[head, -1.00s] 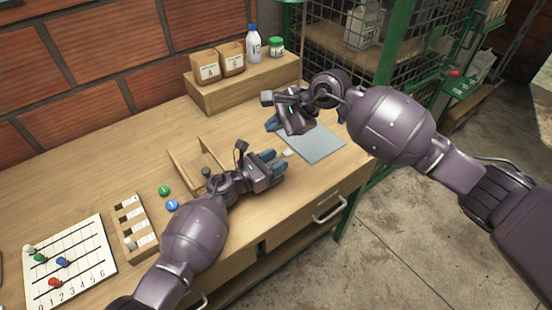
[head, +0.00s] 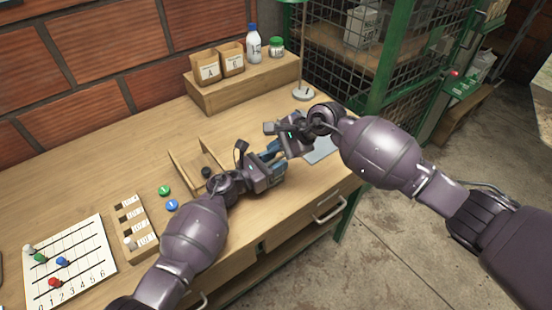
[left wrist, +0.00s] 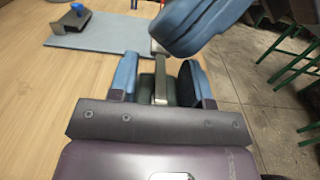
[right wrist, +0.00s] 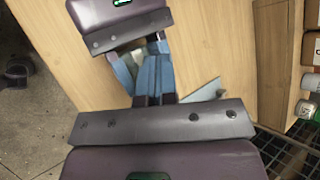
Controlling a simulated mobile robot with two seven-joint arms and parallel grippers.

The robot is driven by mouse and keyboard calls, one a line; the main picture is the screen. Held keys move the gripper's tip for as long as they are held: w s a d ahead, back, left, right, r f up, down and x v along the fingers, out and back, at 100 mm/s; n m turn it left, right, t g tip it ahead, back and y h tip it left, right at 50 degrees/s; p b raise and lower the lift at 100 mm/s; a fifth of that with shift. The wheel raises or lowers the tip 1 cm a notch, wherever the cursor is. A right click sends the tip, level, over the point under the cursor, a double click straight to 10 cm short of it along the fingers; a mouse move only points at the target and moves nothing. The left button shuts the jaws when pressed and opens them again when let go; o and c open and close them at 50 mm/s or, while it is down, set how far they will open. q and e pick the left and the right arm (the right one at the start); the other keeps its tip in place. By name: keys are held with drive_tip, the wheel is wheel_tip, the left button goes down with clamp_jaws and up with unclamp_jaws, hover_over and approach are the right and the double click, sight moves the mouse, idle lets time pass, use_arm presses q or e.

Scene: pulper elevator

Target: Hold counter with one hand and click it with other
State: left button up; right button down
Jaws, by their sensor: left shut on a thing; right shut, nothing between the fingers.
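My left gripper (head: 278,160) is over the workbench, shut on the counter. In the left wrist view the counter (left wrist: 160,82) shows as a dark green body with a metal strip, upright between the left gripper's blue fingers (left wrist: 160,85). My right gripper (head: 274,147) is shut and empty, just above the left one. Its blue fingertips show in the left wrist view (left wrist: 195,25), close over the counter's top end; I cannot tell whether they touch it. In the head view the grippers hide the counter. The right wrist view shows the right fingers (right wrist: 153,78) together beside the left gripper (right wrist: 125,65).
A grey-blue mat (head: 322,151) lies beyond the grippers. An open wooden tray (head: 185,172), green disc (head: 164,190), blue disc (head: 172,205), slotted block (head: 147,240) and numbered board (head: 92,262) lie to the left. A wooden riser (head: 245,86) stands behind.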

drive_tip(key=shift+f, duration=0.6)
drive_tip(key=shift+f, duration=0.1)
idle(1.6)
drive_tip(key=shift+f, duration=0.3)
drive_tip(key=shift+f, duration=0.6)
idle(1.1)
drive_tip(key=shift+r, duration=1)
drive_tip(key=shift+s+r, duration=0.1)
drive_tip(key=shift+r, duration=2.4)
